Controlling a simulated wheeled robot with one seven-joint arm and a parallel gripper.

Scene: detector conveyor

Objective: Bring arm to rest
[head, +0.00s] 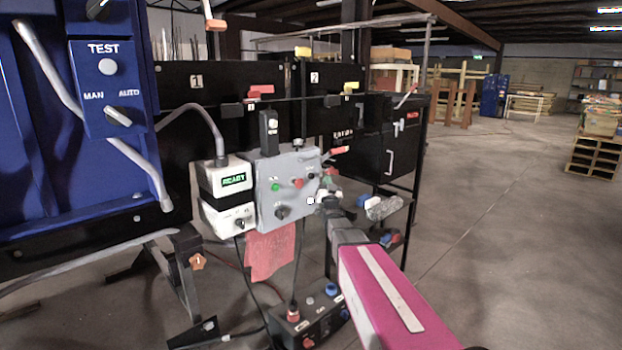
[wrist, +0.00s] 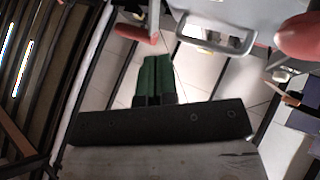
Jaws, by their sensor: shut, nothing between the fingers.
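My gripper (wrist: 157,62) shows in the wrist view as two dark green fingers side by side, closed together with nothing between them. In the head view my magenta arm reaches from the lower right toward the grey control box (head: 288,186), and its end is small and partly lost among the parts at the box's right side. In the wrist view a grey housing with a metal handle (wrist: 215,38) lies just beyond the fingertips. I cannot tell the exact gap between them.
A white unit with a READY display (head: 234,181) sits left of the grey box. A blue panel (head: 70,190) fills the left. A black box with knobs (head: 312,318) lies low in front, with cables. Open floor (head: 480,200) lies to the right.

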